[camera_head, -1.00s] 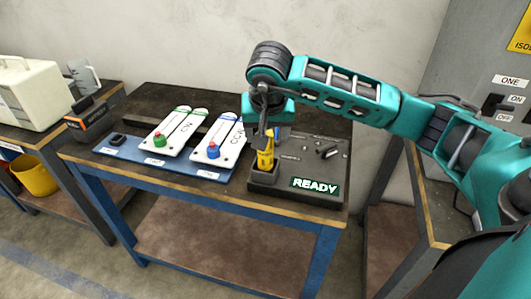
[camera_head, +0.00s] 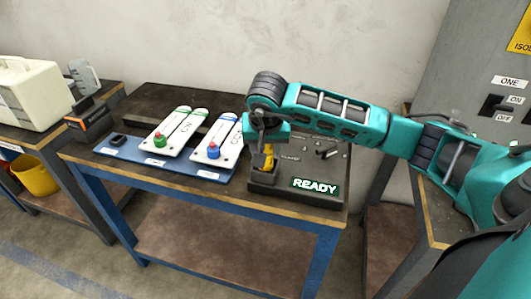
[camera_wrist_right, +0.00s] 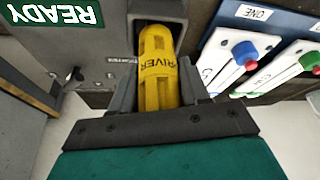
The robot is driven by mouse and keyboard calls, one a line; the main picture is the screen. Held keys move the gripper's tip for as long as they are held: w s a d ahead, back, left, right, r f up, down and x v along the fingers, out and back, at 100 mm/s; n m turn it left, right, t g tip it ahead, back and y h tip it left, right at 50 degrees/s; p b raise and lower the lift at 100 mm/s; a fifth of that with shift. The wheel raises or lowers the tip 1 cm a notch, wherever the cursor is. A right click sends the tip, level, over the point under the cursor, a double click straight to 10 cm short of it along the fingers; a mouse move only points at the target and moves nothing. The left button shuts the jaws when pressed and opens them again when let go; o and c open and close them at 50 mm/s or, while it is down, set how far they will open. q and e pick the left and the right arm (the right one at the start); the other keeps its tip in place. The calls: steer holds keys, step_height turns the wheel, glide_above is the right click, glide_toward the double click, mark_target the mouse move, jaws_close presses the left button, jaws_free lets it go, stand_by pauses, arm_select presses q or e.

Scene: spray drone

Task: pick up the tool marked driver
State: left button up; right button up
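The yellow driver tool (camera_head: 268,160) stands upright in the dark tool block (camera_head: 262,188) on the blue-framed table. In the right wrist view the yellow tool (camera_wrist_right: 159,72) bears the letters "RIVER", with the start of the word hidden. My right gripper (camera_head: 266,150) points down over it. In the wrist view its two grey fingers (camera_wrist_right: 159,85) lie on either side of the tool, very close to it. I cannot tell whether they press on it. The lower end of the tool is hidden in its holder. My left gripper is not in view.
A lit "READY" sign (camera_head: 315,187) is on the block's front right. A small dark part (camera_head: 328,153) lies on the block, right of the tool.

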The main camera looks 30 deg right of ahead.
steer(key=c, duration=0.7)
steer(key=shift+c, duration=0.4)
steer(key=shift+r, duration=0.2)
jaws_close()
